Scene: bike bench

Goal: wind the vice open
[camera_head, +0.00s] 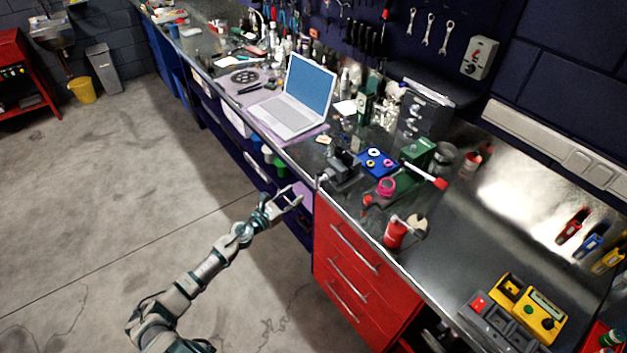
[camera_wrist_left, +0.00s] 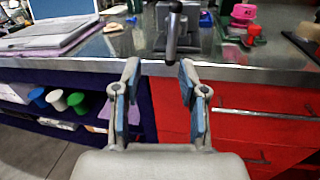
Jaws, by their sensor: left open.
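The grey vice (camera_head: 341,168) is fixed at the front edge of the metal bench. In the left wrist view the vice (camera_wrist_left: 183,12) stands just above and beyond my fingers, with its dark handle bar (camera_wrist_left: 172,38) hanging roughly upright at the front. My left gripper (camera_head: 296,194) is open and empty, in front of the bench edge, lower than the vice and to its left. In the left wrist view its two blue-padded fingers (camera_wrist_left: 158,72) are spread, with the handle a little beyond the gap. How far the vice's jaws stand apart is unclear. My right gripper is out of view.
A laptop (camera_head: 296,100) stands left of the vice. A blue tray (camera_head: 377,162) with small rings, a pink item (camera_head: 386,187) and a red can (camera_head: 396,233) are to the right. Red drawers (camera_head: 350,265) lie below the bench edge. The floor in front is clear.

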